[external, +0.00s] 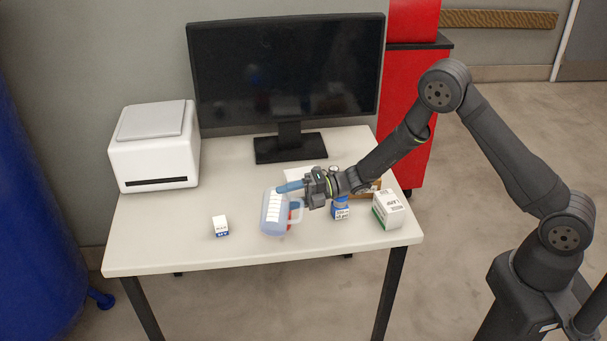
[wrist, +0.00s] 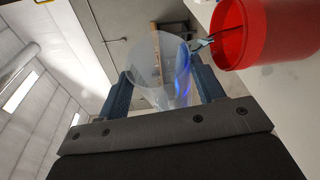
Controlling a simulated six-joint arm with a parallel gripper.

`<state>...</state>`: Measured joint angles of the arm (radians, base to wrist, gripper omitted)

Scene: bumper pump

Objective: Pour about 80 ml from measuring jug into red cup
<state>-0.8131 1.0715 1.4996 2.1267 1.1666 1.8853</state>
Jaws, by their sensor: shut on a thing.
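The measuring jug (external: 275,214) is clear and bluish with white marks on its side. My gripper (external: 288,187) is shut on it, above the front middle of the table. The jug looks slightly tilted in the external view; its liquid level cannot be told. In the wrist view the see-through jug (wrist: 160,68) sits between the two blue fingers of my gripper (wrist: 160,88). The red cup (wrist: 275,40) is beside the jug at the upper right there, its open mouth visible. In the external view the red cup (external: 294,210) is mostly hidden behind the jug.
A small blue-and-white box (external: 220,226) stands left of the jug. A blue container (external: 341,209) and a white-green box (external: 387,209) stand to the right. A monitor (external: 287,70) and white printer (external: 154,146) stand at the back. The table's front left (external: 155,245) is clear.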

